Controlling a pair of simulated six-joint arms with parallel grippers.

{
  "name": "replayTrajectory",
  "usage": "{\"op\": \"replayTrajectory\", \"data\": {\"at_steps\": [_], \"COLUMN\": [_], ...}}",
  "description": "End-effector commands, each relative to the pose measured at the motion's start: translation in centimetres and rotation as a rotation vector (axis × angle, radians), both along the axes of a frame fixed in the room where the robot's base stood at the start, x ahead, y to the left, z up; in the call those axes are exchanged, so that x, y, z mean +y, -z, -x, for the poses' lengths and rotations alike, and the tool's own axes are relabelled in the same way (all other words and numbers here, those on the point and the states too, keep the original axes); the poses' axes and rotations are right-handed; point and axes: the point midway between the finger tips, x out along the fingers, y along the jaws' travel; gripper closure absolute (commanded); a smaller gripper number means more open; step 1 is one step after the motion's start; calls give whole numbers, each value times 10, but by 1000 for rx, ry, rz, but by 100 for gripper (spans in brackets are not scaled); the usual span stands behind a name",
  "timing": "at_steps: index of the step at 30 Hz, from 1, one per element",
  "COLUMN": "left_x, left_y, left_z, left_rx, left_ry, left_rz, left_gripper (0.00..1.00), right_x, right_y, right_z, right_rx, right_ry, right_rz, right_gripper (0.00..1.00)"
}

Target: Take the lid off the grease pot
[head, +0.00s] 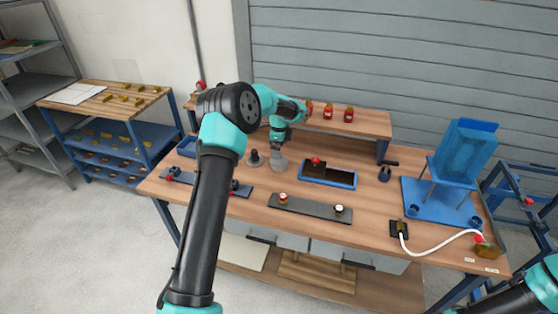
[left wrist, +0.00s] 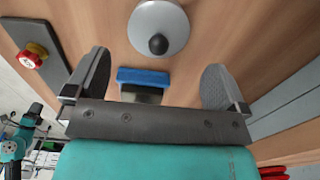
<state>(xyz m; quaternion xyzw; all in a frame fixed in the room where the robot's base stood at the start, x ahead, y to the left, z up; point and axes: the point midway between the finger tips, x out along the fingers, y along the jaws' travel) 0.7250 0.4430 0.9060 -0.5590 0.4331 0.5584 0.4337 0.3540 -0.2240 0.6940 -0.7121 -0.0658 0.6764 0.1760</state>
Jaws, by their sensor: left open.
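The grease pot's lid shows in the left wrist view as a round pale-grey disc (left wrist: 152,20) with a black knob (left wrist: 158,44) at its centre. In the head view I take the grey round thing (head: 278,164) on the bench, below my left gripper, to be the pot; its details are too small to tell. My left gripper (left wrist: 157,78) is open and empty above the bench, and the lid lies beyond its fingertips, apart from them. In the head view the left gripper (head: 279,146) points down. My right gripper is not in view; only part of that arm shows at bottom right.
A blue tray (head: 342,185) with dark contents lies right of the pot. A dark knobbed object (head: 254,159) stands left. A dark strip (head: 313,209) with a red-and-yellow button lies in front. Red pots (head: 328,112) stand on the rear shelf. A blue fixture (head: 463,152) stands right.

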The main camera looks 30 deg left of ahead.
Motion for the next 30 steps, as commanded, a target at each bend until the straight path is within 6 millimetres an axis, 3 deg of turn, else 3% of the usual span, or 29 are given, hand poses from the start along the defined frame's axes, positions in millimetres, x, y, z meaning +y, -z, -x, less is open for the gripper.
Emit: {"op": "replayTrajectory", "data": {"at_steps": [12, 27, 30], "left_x": [-1, -1, -1], "left_y": [48, 49, 49], "left_z": [2, 2, 2], "left_rx": [3, 1, 1], "left_ry": [1, 1, 1], "left_rz": [2, 1, 1], "left_gripper": [0, 0, 10], "right_x": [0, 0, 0], "right_y": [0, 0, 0], "right_z": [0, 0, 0], "right_rx": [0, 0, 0], "right_ry": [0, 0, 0], "right_rz": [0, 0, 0], "right_gripper": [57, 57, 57]}}
